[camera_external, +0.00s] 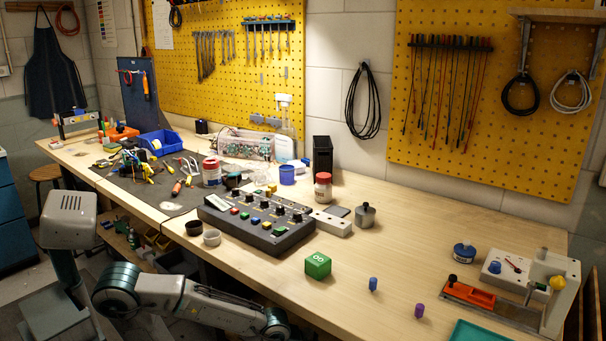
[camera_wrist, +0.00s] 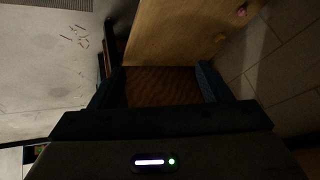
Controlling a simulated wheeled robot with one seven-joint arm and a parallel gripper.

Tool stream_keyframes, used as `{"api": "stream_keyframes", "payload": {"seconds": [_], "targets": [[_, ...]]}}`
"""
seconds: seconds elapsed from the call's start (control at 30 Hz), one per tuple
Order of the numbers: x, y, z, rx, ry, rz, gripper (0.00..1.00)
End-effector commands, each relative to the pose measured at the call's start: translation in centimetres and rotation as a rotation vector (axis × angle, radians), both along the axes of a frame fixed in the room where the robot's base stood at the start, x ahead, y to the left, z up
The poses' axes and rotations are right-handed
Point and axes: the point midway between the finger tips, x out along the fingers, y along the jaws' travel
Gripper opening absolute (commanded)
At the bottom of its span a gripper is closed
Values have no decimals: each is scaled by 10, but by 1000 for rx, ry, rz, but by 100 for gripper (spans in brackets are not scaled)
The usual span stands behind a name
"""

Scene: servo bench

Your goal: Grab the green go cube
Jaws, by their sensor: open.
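The green go cube (camera_external: 318,265) sits on the bench top, right of the control box, with white lettering on its faces. It is not visible in the wrist view. My gripper (camera_wrist: 158,72) shows in the wrist view with its two dark fingers spread apart and nothing held between them. Darker brown wood shows behind the gap. In the external view my arm reaches low along the front of the bench, and its gripper end cannot be made out there.
The black control box (camera_external: 257,221) with coloured buttons stands left of the cube. A blue peg (camera_external: 373,284) and a purple peg (camera_external: 419,310) stand to its right. A teal tray (camera_external: 478,333) lies at the front edge. Bare wood surrounds the cube.

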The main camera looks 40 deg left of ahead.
Motion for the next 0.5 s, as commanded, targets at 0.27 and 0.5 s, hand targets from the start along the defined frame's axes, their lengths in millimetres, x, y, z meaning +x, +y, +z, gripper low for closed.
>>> {"api": "stream_keyframes", "payload": {"seconds": [0.27,0.5], "targets": [[-72,-74,62,42,24,-362,71],[-116,-76,92,136,209,-492,71]]}}
